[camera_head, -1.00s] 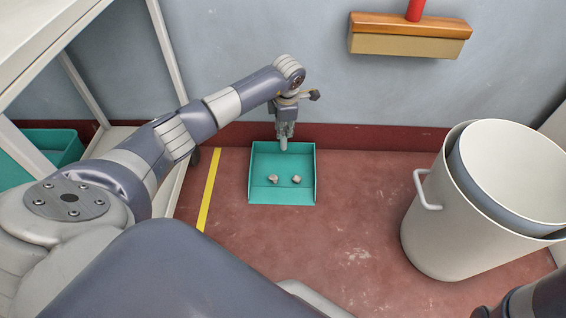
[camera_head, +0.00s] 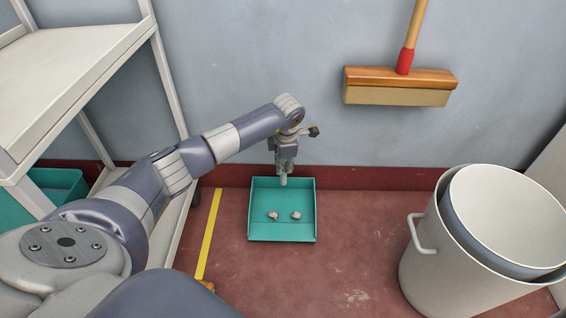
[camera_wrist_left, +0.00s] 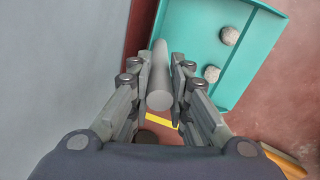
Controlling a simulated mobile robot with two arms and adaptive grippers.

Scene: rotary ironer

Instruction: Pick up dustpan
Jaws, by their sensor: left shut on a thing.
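The teal dustpan (camera_head: 283,232) is near the wall at the middle of the head view, its open side toward me. Two small pale lumps (camera_head: 284,216) lie in it. Its grey round handle (camera_wrist_left: 160,88) stands between the fingers in the left wrist view, where part of the teal pan (camera_wrist_left: 262,60) also shows. My left gripper (camera_head: 283,178) is at the wall side of the dustpan, shut on the handle; it also shows in the left wrist view (camera_wrist_left: 160,80). I cannot tell whether the pan touches the floor. My right gripper is out of view.
A white shelf cart (camera_head: 75,70) stands at left with a teal bin (camera_head: 60,185) low down. A broom (camera_head: 400,85) is against the wall. A large pale bucket (camera_head: 440,245) stands at right. Red floor with a yellow line (camera_head: 210,232) is clear around the dustpan.

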